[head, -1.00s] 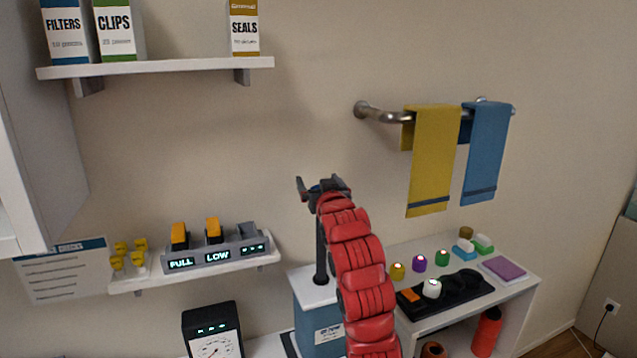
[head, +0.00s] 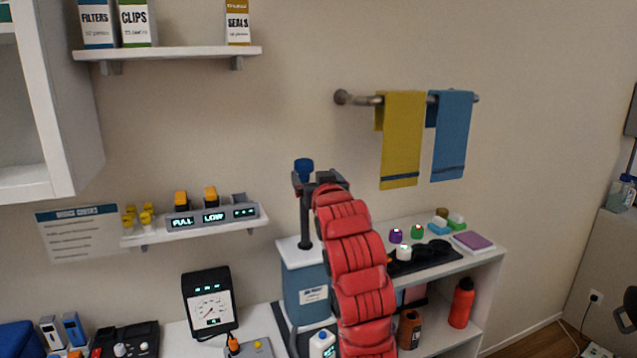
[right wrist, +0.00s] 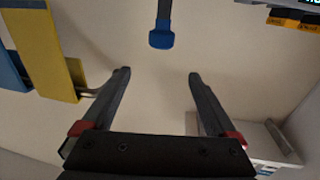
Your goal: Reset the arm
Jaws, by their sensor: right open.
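A black upright lever with a blue knob (head: 303,170) stands on a blue-grey box with a white top (head: 305,290). My right gripper (head: 307,183) is at the end of the red-sleeved arm, near the lever's top; the knob shows above it. In the right wrist view my gripper (right wrist: 160,78) is open with nothing between its fingers. There the blue knob (right wrist: 161,39) is seen beyond the fingertips, apart from them, its stem running up the picture. My left gripper is not in view.
A wall shelf with switches (head: 210,215) is left of the lever. A gauge (head: 209,305) stands below it. Yellow (head: 402,140) and blue towels (head: 452,135) hang on a rail at right. A side bench (head: 480,255) holds small items. The wall above the knob is clear.

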